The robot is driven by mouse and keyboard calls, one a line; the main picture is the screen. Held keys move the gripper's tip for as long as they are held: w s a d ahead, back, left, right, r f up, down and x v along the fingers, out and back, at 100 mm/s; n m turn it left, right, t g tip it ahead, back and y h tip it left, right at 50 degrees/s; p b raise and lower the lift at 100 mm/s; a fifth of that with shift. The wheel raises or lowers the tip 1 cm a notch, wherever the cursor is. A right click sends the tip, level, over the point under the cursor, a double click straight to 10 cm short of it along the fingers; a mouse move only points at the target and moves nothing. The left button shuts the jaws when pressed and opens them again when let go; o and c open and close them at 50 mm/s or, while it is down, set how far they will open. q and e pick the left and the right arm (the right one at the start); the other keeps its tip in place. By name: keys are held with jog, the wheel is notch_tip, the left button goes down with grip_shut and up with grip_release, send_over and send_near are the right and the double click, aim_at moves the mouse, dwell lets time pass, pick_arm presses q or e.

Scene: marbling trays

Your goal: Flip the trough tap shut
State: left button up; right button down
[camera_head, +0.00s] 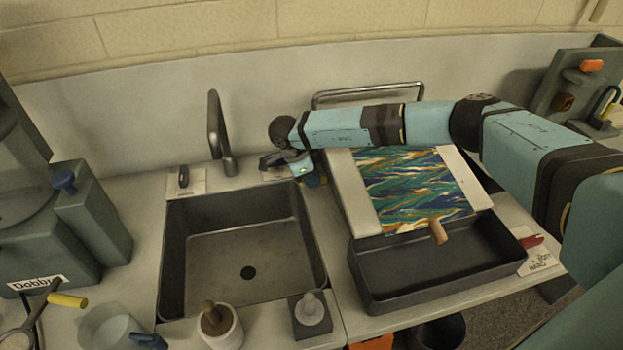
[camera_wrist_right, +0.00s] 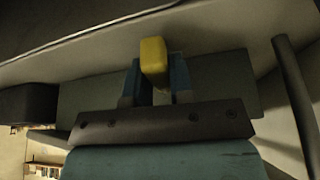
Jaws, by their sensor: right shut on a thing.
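My right gripper (camera_head: 309,177) reaches down behind the right back corner of the sink. In the right wrist view its two blue fingers (camera_wrist_right: 155,82) are shut on a yellow block-shaped piece (camera_wrist_right: 153,54). A little yellow also shows beside the gripper in the head view. I cannot tell for sure whether this piece is the trough tap's lever, because the hand hides what is under it. A red lever (camera_head: 532,241) with a handwritten card (camera_head: 541,262) is at the right end of the dark trough (camera_head: 375,296). My left gripper is not in view.
The sink (camera_head: 210,255) is empty, with a tall faucet (camera_head: 218,135) and a black lever (camera_head: 183,176) behind it. A marbled sheet (camera_head: 410,185) lies on a sloped board behind the trough. A white pot (camera_head: 225,338) and a grey block (camera_head: 312,327) stand in front.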

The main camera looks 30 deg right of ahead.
jog(key=shift+n, duration=0.5)
jog(key=shift+t, duration=0.3)
jog(key=c, duration=1)
grip_release()
jog(key=b+v, duration=0.1)
jog(key=v, duration=1.3)
jog(key=shift+s+f, duration=0.1)
jog(key=shift+f, duration=0.05)
